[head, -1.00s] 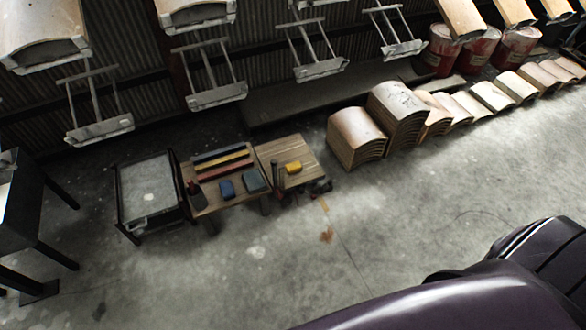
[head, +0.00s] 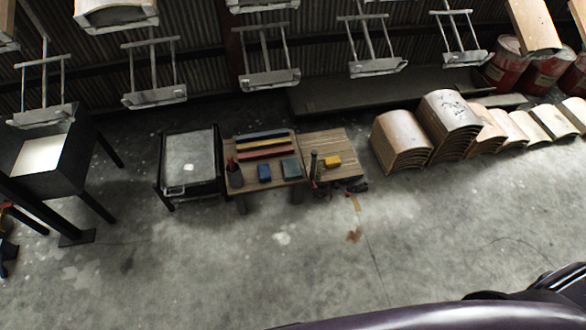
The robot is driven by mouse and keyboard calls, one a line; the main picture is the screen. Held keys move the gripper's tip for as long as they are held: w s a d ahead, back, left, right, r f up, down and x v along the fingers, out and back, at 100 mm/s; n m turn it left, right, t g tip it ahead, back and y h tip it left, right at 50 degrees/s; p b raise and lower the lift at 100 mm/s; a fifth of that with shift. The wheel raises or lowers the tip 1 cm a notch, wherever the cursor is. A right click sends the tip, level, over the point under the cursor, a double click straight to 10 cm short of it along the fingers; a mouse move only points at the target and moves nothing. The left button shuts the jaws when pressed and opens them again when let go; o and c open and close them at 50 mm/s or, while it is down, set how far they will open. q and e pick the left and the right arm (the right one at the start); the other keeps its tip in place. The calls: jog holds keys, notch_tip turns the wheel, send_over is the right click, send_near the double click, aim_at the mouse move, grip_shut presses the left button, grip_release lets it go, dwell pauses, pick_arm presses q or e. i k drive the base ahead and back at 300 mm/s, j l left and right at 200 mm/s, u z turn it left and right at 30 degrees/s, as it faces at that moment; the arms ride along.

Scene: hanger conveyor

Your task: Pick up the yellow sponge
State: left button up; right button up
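The yellow sponge (head: 332,162) is a small block lying on the right-hand wooden table (head: 345,143). A dark upright cylinder stands just left of it, and dark items lie by the table's front edge. The sponge's top is uncovered. Neither of my grippers is in the head view. Only a purple and black part of my own body shows along the bottom right, well away from the sponge.
An adjoining wooden table (head: 234,155) holds coloured bars, a blue block (head: 264,172) and a grey-blue block (head: 291,167). A black-framed cart (head: 163,180) stands left of it. Stacked curved panels (head: 398,143) stand right. Hangers (head: 268,78) hang behind. The floor in front is mostly clear.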

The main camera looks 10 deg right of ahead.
aim_at(331, 162)
jog(key=u, duration=0.65)
jog(key=i+l+u, duration=0.1)
jog(key=l+u, duration=0.35)
jog(key=l, duration=0.15)
jog(key=l+u, duration=0.5)
jog(key=k+l+u, duration=0.15)
jog(key=l+u, duration=0.3)
jog(key=l, duration=0.2)
